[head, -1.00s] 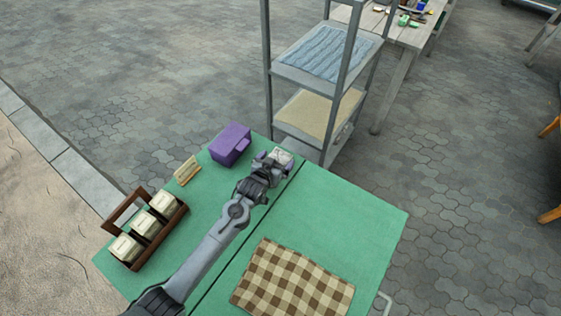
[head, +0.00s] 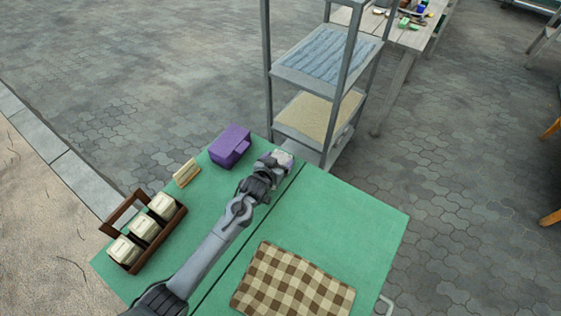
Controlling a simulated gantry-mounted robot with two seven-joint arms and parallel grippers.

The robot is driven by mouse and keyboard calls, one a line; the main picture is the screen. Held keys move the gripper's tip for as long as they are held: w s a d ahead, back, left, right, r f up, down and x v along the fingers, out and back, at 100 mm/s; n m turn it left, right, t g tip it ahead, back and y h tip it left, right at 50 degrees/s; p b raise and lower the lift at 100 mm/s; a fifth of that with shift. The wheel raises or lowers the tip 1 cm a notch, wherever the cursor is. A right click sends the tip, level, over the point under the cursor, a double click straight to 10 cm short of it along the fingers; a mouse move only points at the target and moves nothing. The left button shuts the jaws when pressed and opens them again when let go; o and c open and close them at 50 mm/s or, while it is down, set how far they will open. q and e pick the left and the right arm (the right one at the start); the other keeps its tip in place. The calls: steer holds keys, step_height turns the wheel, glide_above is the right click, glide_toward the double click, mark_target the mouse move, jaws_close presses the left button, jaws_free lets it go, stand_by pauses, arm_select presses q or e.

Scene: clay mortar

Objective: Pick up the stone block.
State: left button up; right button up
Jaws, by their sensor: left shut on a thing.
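The stone block (head: 285,156) is a small pale grey-white piece at the far edge of the green table, next to the seam. My left gripper (head: 276,159) is shut on it, and the fingers hide much of the block. I cannot tell whether the block touches the table or is slightly raised. My right gripper is not in view.
A purple box (head: 230,146) stands just left of the gripper. A small cream block (head: 186,173) and a brown wooden carrier (head: 170,235) with cream jars are further left. A checkered cloth (head: 292,281) lies front right. A grey shelf rack (head: 333,158) stands behind the table.

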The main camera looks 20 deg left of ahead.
mark_target(278, 152)
arm_select(q)
steer(key=shift+r, duration=0.2)
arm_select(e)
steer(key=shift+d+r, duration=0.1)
arm_select(q)
steer(key=shift+r+p, duration=0.3)
steer(key=shift+r, duration=0.2)
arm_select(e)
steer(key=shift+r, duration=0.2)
arm_select(q)
step_height(278, 152, up, 3)
steer(key=shift+r+p, duration=0.2)
steer(key=shift+p, duration=0.55)
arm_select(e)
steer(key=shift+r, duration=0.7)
arm_select(q)
steer(key=s+d+r+p, duration=0.1)
steer(key=s+d+r, duration=0.1)
steer(key=d, duration=0.3)
steer(key=s+d+r+p, duration=0.2)
steer(key=d+r, duration=0.2)
steer(key=d, duration=0.1)
steer(key=shift+s+d+r, duration=0.15)
steer(key=shift+s+d, duration=0.15)
steer(key=shift+d, duration=0.05)
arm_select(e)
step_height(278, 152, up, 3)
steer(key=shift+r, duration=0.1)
